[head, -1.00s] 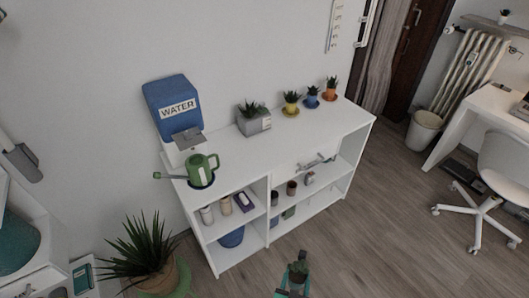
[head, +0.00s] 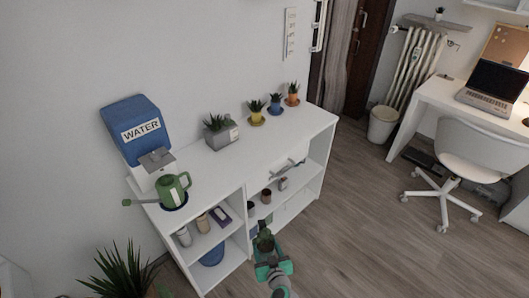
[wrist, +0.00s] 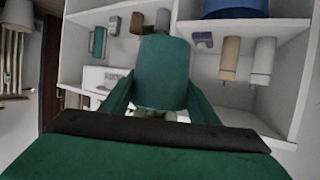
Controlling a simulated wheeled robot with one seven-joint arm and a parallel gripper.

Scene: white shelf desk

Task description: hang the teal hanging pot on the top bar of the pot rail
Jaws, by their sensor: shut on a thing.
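My gripper (head: 272,266) is in front of the white shelf desk in the head view, low in the picture. It is shut on the teal hanging pot (wrist: 162,72), which sits between the teal fingers in the wrist view. The gripper hides part of the pot. A white framed bar (head: 320,25) on the wall by the curtain may be the pot rail, but its top is cut off and I cannot tell for sure.
The white shelf desk (head: 230,172) carries a blue water dispenser (head: 133,128), a green watering can (head: 173,188), a grey planter (head: 221,134) and several small pots. A bin (head: 382,124), a white chair (head: 462,160) and another desk stand at right. The floor between is clear.

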